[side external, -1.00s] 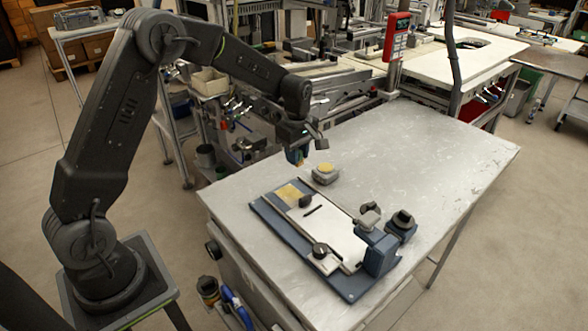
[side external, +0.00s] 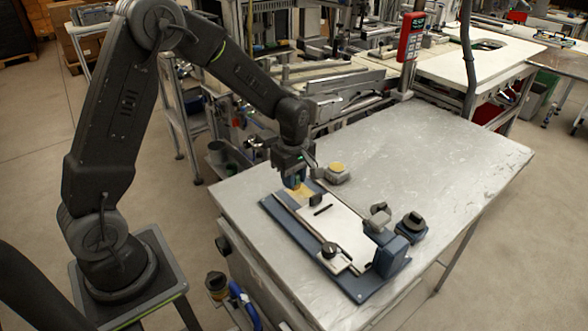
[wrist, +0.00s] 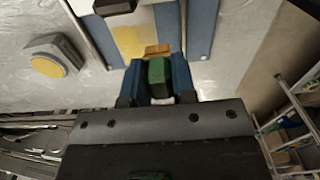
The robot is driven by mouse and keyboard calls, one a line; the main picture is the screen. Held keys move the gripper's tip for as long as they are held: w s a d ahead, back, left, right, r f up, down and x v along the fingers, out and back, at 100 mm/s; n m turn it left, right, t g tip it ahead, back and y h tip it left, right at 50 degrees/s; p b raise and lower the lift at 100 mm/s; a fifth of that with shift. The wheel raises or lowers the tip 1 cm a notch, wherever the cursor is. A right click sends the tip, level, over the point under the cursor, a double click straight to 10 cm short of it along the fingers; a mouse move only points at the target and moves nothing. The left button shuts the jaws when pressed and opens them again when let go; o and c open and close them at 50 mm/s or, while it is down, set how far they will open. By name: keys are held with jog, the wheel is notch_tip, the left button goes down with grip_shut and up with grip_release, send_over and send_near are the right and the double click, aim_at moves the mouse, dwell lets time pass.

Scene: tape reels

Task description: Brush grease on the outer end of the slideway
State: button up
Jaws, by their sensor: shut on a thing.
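The slideway is a blue base (wrist: 201,25) with metal rails and a pale carriage plate (side external: 338,224). A yellow patch (wrist: 128,41) covers part of its end nearest my arm; it also shows in the side view (side external: 286,199), partly hidden by my gripper. My gripper (side external: 296,183) is low over this end. In the wrist view its blue fingers (wrist: 157,78) are shut on a brush with a green handle (wrist: 157,73) and a tan tip (wrist: 158,50). The tip is right beside the yellow patch; I cannot tell whether it touches the surface.
A grey grease pot with a yellow top (side external: 337,170) stands beside the slideway; it shows in the wrist view (wrist: 48,64). A dark knob (side external: 329,250) and blue end block (side external: 390,254) rise on the fixture. The table (side external: 440,150) is clear behind and to the right.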

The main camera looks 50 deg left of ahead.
aim_at(293, 201)
jog(key=shift+f, duration=1.6)
jog(key=shift+w+f, duration=0.35)
jog(key=shift+f, duration=0.4)
jog(key=shift+w, duration=1.7)
jog(key=s, duration=0.4)
jog(key=shift+r, duration=4)
